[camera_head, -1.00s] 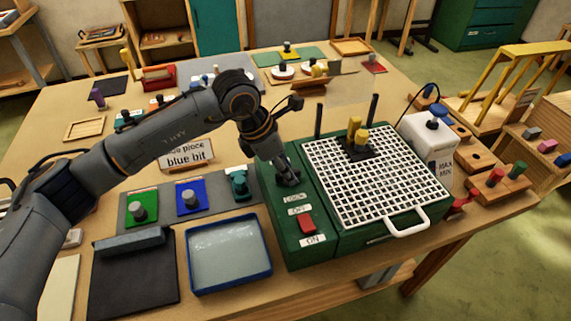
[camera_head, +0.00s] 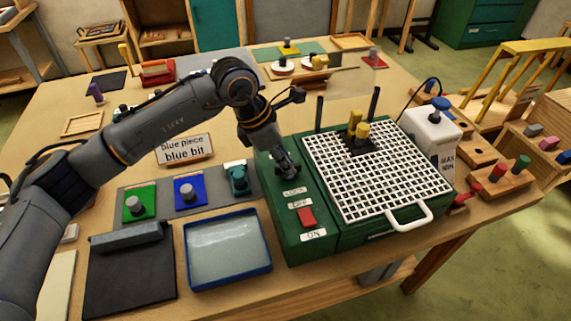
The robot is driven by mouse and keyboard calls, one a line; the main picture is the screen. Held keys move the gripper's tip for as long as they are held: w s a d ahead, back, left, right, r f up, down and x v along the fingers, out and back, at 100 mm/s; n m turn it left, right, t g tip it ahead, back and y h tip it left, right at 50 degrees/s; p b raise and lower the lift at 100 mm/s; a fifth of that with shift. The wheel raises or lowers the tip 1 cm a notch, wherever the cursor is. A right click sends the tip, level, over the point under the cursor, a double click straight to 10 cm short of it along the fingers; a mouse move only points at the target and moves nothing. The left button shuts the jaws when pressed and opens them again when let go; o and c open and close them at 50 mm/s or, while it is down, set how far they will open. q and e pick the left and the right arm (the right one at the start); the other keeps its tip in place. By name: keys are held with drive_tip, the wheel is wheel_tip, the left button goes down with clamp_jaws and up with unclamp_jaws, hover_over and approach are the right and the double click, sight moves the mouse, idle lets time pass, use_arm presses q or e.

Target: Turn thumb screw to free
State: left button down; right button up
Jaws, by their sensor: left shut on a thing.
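The green machine (camera_head: 283,231) stands on the wooden table, with a white grid top on its right part. My left gripper (camera_head: 287,171) points down onto the back of its narrow left panel, above small labels and a red switch (camera_head: 306,217). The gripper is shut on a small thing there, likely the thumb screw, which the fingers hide. The label nearest the gripper is too small to read surely; "ON" (camera_head: 314,235) shows at the front. My right gripper is not in view.
A blue-rimmed tray (camera_head: 268,265), a black mat (camera_head: 132,285) and green and blue plates with grey knobs (camera_head: 189,192) lie left of the machine. A white container (camera_head: 432,135) stands at its right. Two dark posts (camera_head: 373,103) rise behind the grid.

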use_arm(q)
drive_tip(key=m+b, duration=0.1)
drive_tip(key=b, duration=0.1)
drive_tip(key=m+g+b, duration=0.1)
drive_tip(key=m, duration=0.1)
drive_tip(key=shift+w+f+b, duration=0.15)
drive_tip(key=shift+f+b, duration=0.05)
drive_tip(key=shift+b, duration=0.15)
drive_tip(key=m+g+b, duration=0.1)
drive_tip(key=m+b, duration=0.1)
drive_tip(key=m, duration=0.1)
drive_tip(key=shift+w+r+m+g, duration=0.1)
drive_tip(key=shift+m+g, duration=0.2)
drive_tip(key=shift+m, duration=0.1)
drive_tip(key=shift+m+g+y+b, duration=0.3)
drive_tip(key=shift+m+y+b, duration=0.2)
drive_tip(key=shift+m, duration=0.5)
drive_tip(key=m, duration=0.2)
drive_tip(key=shift+d+r+m+g+y, duration=0.1)
drive_tip(key=shift+r+m+g+y, duration=0.05)
drive_tip(key=shift+m+g+y, duration=0.2)
drive_tip(key=m+g+y, duration=0.1)
drive_tip(key=m, duration=0.3)
drive_tip(key=shift+w+d, duration=0.1)
drive_tip(key=shift+m, duration=0.35)
drive_tip(key=c, duration=1.4)
unclamp_jaws()
drive_tip(key=shift+o, duration=0.2)
